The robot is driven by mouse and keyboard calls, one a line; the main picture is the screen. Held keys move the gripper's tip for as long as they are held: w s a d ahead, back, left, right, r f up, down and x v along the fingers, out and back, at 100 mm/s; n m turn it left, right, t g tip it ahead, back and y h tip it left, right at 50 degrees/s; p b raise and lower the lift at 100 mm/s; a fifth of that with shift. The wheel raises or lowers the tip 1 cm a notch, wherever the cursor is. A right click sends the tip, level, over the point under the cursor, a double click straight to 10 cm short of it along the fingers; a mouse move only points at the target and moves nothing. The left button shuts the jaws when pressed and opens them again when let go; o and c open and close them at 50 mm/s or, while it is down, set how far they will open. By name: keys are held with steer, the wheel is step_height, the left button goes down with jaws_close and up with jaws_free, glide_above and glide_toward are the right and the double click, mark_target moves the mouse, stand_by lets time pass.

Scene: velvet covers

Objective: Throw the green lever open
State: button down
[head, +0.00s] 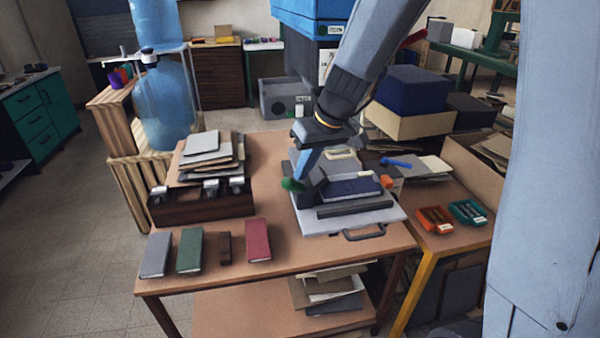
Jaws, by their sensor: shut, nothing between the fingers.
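A flat grey press-like device (352,225) with a front handle stands on the right part of the brown table. A dark blue cover (352,188) lies on it. A green knob (292,184), which looks like the end of the green lever, shows at the device's left side. My gripper (309,180) reaches down from above, beside the knob and just right of it. It is shut with nothing between its fingers. The arm and fingers hide much of the lever's shaft, and I cannot tell whether they touch it.
An orange knob (386,182) and a blue handle (398,162) show to the right. A dark box with metal clips (200,205) stands to the left. Grey, green, brown and red covers (258,240) lie along the front. Small orange (434,220) and teal trays (467,212) sit on the right table.

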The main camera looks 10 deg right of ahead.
mark_target(300, 183)
steer(key=shift+a+f+b, duration=0.25)
steer(key=shift+a+b, duration=0.3)
steer(key=shift+a, duration=0.45)
steer(key=shift+r, duration=0.2)
steer(key=shift+r+p, duration=0.6)
steer(key=shift+r, duration=0.1)
steer(key=shift+d+r, duration=0.1)
steer(key=shift+r, duration=0.05)
steer(key=r+p, duration=0.1)
steer(key=r, duration=0.1)
steer(key=d+r+p, duration=0.1)
steer(key=shift+w+r+p, duration=0.3)
steer(key=shift+w+r, duration=0.05)
steer(key=shift+w, duration=0.05)
steer(key=s+a+r+b, duration=0.2)
steer(key=s+a+r, duration=0.1)
steer(key=a+r, duration=0.2)
step_height(300, 183, up, 2)
steer(key=shift+a+r, duration=0.2)
steer(key=shift+a, duration=0.1)
